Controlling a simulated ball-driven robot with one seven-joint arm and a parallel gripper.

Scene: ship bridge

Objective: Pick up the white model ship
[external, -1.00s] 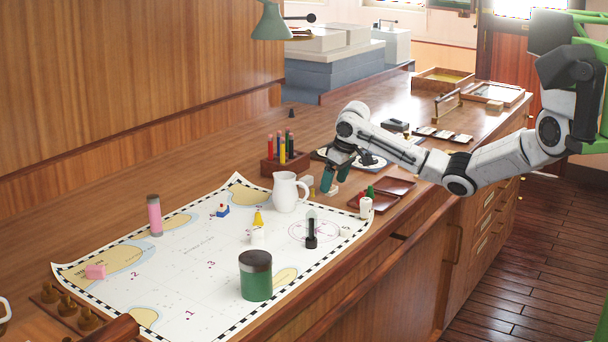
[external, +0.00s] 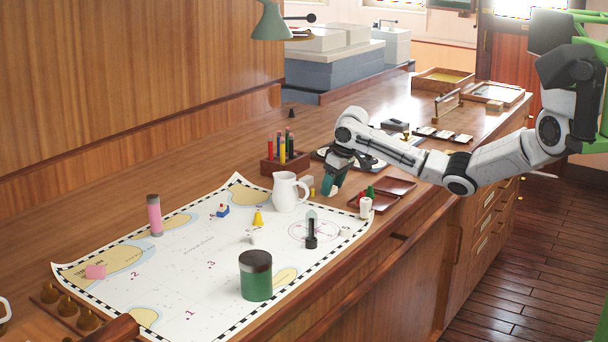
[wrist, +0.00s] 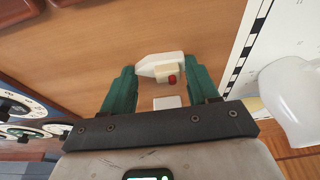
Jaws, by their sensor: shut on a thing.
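The white model ship (wrist: 157,62) shows in the wrist view between the green fingers of my gripper (wrist: 161,84). It has a pointed white hull, a cream cabin and a red round part. My gripper is shut on it, low over the wooden counter. In the external view my gripper (external: 332,184) points down just right of the white jug (external: 285,192). The ship is hidden or too small to make out there. I cannot tell whether it still touches the counter.
The chart (external: 180,258) lies left, bearing a green tin (external: 256,276), a pink cylinder (external: 154,215) and a blue toy boat (external: 222,211). Shallow red trays (external: 384,193) and small red, green and white pieces are close on the right.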

